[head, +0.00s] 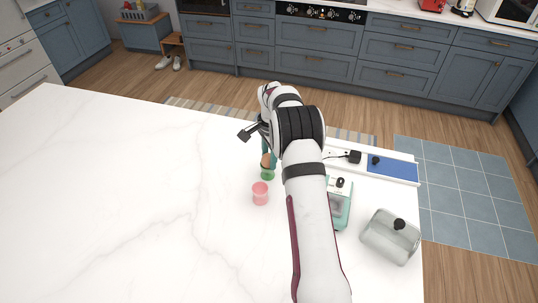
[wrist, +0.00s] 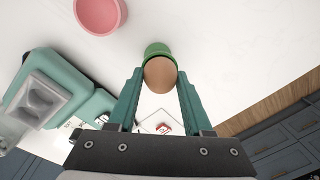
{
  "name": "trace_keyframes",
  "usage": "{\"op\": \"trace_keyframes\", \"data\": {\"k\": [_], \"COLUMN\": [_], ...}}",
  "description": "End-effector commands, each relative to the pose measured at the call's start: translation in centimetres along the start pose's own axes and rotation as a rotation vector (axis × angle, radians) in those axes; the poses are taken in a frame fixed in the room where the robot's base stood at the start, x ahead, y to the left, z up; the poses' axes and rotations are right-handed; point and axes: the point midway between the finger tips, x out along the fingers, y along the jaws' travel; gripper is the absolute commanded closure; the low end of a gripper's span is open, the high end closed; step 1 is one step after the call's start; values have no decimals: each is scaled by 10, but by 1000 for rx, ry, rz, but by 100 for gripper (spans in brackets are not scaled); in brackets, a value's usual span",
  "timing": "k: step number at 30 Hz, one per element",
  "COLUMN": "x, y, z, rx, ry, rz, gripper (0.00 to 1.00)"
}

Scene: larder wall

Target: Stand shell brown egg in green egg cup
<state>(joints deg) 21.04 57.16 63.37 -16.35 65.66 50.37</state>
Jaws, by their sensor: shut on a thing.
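The brown egg (wrist: 160,76) is between the teal fingertips of my gripper (wrist: 160,72), which is shut on it. In the head view the egg (head: 266,160) shows just above the green egg cup (head: 268,174), which stands upright on the white counter. In the wrist view the green egg cup (wrist: 157,48) is right behind the egg, partly covered by it. The egg lines up with the cup's mouth; whether it rests in the cup I cannot tell. My gripper (head: 269,157) is partly hidden by my arm in the head view.
A pink cup (head: 260,193) stands close in front of the green one. A teal appliance (head: 340,211), a clear container (head: 389,241) and a white tray with a blue panel (head: 392,168) are to the right. The counter's left side is clear.

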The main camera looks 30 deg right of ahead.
Motion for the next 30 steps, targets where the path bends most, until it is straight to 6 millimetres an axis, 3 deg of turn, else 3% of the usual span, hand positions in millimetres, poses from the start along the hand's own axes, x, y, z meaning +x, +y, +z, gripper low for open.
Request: {"op": "trace_keyframes", "data": {"k": [13,14,19,30], "x": [7,7,7,7], "y": [3,3,4,4], "z": [1,1,1,2], "rx": [-5,-5,-4,-3], "ry": [-1,-1,-2,-4], "rz": [9,9,12,13], "gripper": [81,46,16,15]}}
